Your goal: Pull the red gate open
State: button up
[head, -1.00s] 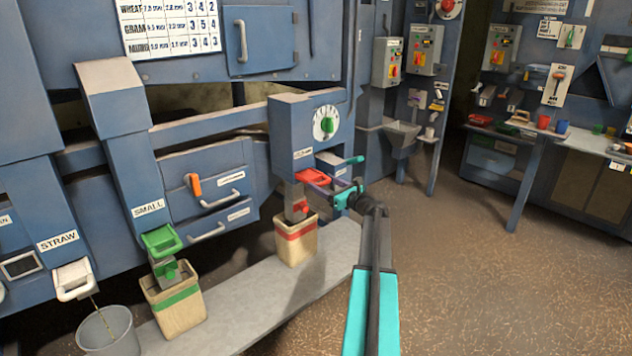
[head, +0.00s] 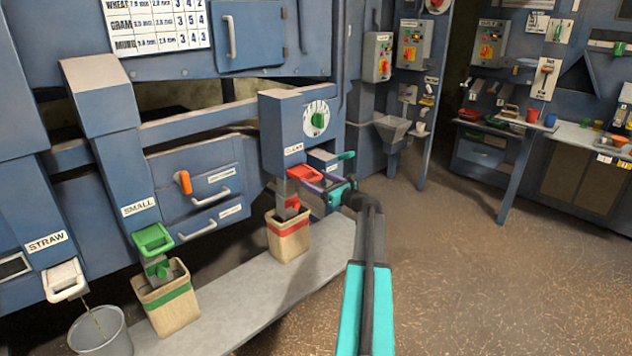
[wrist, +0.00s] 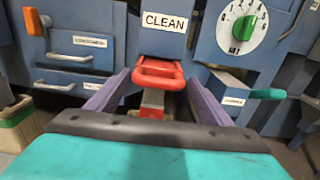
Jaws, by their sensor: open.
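The red gate (head: 304,174) is a red handle at the foot of the blue chute labelled CLEAN, above a sack with a red band (head: 287,240). In the wrist view the red gate (wrist: 158,75) shows in the middle, just under the CLEAN label, with a second red part below it. My gripper (head: 316,184) is at the right of the gate in the head view. In the wrist view my gripper (wrist: 158,85) is open, its two purple fingers on either side of the red gate. I cannot tell whether either finger touches it.
A dial with a green knob (head: 318,119) sits above the gate. A teal handle (wrist: 267,94) is close to the right finger. A green gate (head: 153,239) and a white straw gate (head: 64,280) are to the left. The floor at right is clear.

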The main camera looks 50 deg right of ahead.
jog(key=s+a+b, duration=0.1)
jog(key=s, duration=1.2)
jog(key=shift+s, duration=0.2)
jog(key=shift+w, duration=0.1)
